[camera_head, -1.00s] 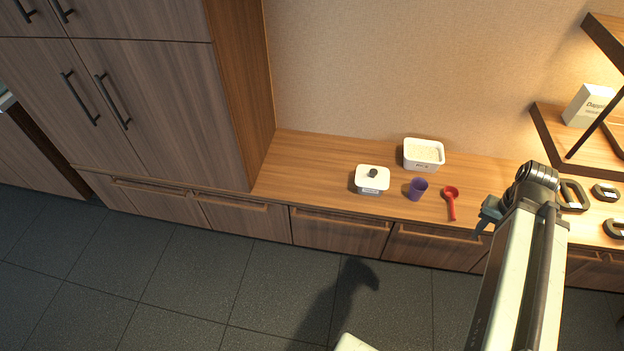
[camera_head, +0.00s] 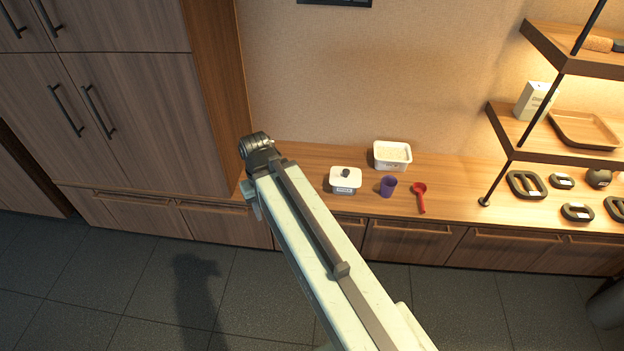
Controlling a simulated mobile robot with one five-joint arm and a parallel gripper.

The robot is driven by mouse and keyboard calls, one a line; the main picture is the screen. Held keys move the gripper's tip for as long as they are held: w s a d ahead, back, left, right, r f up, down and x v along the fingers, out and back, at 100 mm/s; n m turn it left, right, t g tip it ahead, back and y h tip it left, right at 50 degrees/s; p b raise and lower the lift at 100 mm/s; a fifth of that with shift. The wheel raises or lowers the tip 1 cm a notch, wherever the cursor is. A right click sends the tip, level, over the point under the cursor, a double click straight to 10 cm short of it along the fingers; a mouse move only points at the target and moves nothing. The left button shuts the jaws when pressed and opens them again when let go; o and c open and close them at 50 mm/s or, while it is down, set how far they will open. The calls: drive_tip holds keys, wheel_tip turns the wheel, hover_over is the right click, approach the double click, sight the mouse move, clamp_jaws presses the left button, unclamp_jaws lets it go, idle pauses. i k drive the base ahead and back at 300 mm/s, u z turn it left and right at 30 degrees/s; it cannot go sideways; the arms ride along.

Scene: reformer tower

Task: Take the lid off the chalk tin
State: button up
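A small white tin (camera_head: 345,188) with a dark label on its front stands on the wooden counter; I take it for the chalk tin. Its white lid (camera_head: 335,173) with a round dark knob (camera_head: 345,172) sits on top. My gripper (camera_head: 252,203) is left of the tin, at the end of my arm. It is mostly hidden behind the arm's end joint, and only a grey part shows below. The frames do not show whether it is open or shut. The gripper and the tin are apart.
A white open tub (camera_head: 392,165) with pale contents stands behind the tin, to the right. A purple cup (camera_head: 388,186) and a red scoop (camera_head: 420,198) are right of it. A tall cabinet (camera_head: 130,110) rises on the left; a shelf rack (camera_head: 550,150) stands right.

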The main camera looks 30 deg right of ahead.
sight(339, 177)
drive_tip(key=u, duration=0.15)
drive_tip(key=i, duration=1.5)
drive_tip(key=z, duration=0.05)
